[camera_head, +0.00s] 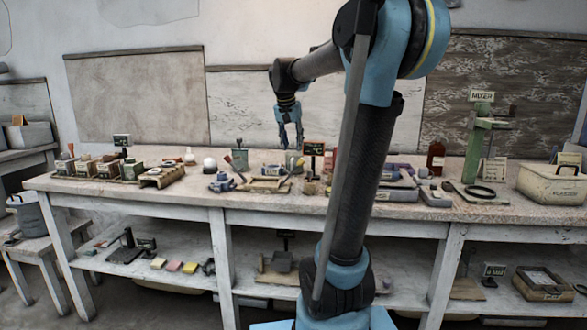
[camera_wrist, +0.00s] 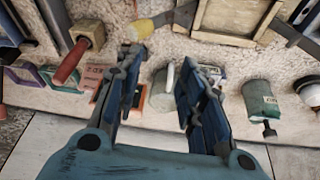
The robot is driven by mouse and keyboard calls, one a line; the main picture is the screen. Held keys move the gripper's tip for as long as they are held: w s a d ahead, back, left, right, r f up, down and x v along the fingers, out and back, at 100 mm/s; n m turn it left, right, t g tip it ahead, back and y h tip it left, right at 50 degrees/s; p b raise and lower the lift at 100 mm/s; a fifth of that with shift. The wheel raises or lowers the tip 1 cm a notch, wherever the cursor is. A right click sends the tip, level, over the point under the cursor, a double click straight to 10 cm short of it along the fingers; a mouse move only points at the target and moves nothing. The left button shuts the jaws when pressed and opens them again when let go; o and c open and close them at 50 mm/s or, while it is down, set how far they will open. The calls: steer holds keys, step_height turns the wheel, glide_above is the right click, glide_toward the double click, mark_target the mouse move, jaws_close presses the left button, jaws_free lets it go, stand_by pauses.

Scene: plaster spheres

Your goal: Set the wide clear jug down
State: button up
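My gripper (camera_head: 290,143) hangs fingers-down over the middle of the bench, towards its back. In the wrist view my gripper (camera_wrist: 163,62) has its two fingers apart, with a clear gap between the tips. A pale grey, jug-like vessel (camera_wrist: 161,91) shows beyond the gap, partly hidden by the right finger. It seems to be the wide clear jug and to stand on the bench; I cannot tell if a finger touches it. In the head view a pale vessel (camera_head: 293,163) is just below the fingertips, small and hard to make out.
A green can (camera_head: 240,160) and a white sphere (camera_head: 210,164) are to the left. Tools and a wooden tray (camera_head: 265,184) lie in front. The wall is close behind.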

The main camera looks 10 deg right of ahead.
steer(key=w+a+r, duration=0.1)
steer(key=w+r, duration=0.1)
steer(key=w, duration=0.4)
steer(key=m, duration=0.1)
glide_toward(292, 162)
steer(key=x, duration=0.6)
steer(key=shift+f, duration=0.45)
steer(key=shift+a+x, duration=0.2)
steer(key=shift+x, duration=2.4)
steer(key=shift+w, duration=0.15)
jaws_close()
